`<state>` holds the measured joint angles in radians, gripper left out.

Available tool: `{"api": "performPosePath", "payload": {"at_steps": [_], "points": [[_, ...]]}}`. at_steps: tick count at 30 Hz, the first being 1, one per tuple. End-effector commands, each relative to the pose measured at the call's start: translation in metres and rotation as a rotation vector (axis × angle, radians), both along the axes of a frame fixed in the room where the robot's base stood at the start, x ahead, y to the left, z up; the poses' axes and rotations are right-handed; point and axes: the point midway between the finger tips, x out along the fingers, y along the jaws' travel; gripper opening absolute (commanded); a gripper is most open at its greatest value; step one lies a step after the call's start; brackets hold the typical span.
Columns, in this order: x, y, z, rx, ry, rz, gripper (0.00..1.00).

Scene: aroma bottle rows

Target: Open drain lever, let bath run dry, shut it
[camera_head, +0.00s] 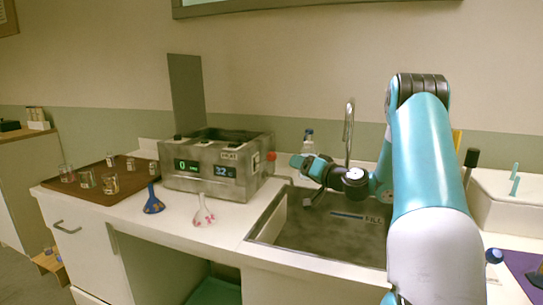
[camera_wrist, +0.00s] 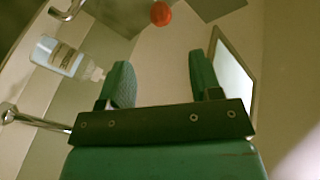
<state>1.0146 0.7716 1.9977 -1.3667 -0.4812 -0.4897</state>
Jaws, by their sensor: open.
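The grey water bath (camera_head: 212,185) stands on the counter left of the sink. Its front has a green display reading 0, a blue display reading 32 and a HEAT label. A red knob (camera_head: 271,156), which looks like the drain lever's end, sits on the bath's right side. The red knob also shows at the top of the wrist view (camera_wrist: 160,13), beyond the fingertips. My gripper (camera_head: 297,161) is open and empty, to the right of the knob and apart from it. Its two green fingers (camera_wrist: 162,78) show spread in the wrist view. The water level inside the bath cannot be seen.
The sink (camera_head: 330,236) with a FILL mark lies under my arm, and its tall faucet (camera_head: 349,130) stands behind my gripper. A labelled bottle (camera_head: 308,139) is behind. Blue (camera_head: 153,200) and white (camera_head: 203,213) flasks stand before the bath. A brown tray (camera_head: 100,190) holds several glasses.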

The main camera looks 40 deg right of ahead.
Motion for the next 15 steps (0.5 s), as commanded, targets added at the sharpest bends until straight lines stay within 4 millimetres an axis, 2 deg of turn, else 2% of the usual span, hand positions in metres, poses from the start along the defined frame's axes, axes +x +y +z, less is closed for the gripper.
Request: {"api": "performPosePath", "payload": {"at_steps": [1, 9, 15], "points": [[0.013, 0.003, 0.004, -0.002, -0.001, 0.007, 0.58], [0.075, 0.006, 0.004, -0.002, -0.001, 0.007, 0.58], [0.111, 0.006, 0.003, -0.001, 0.000, 0.005, 0.58]]}}
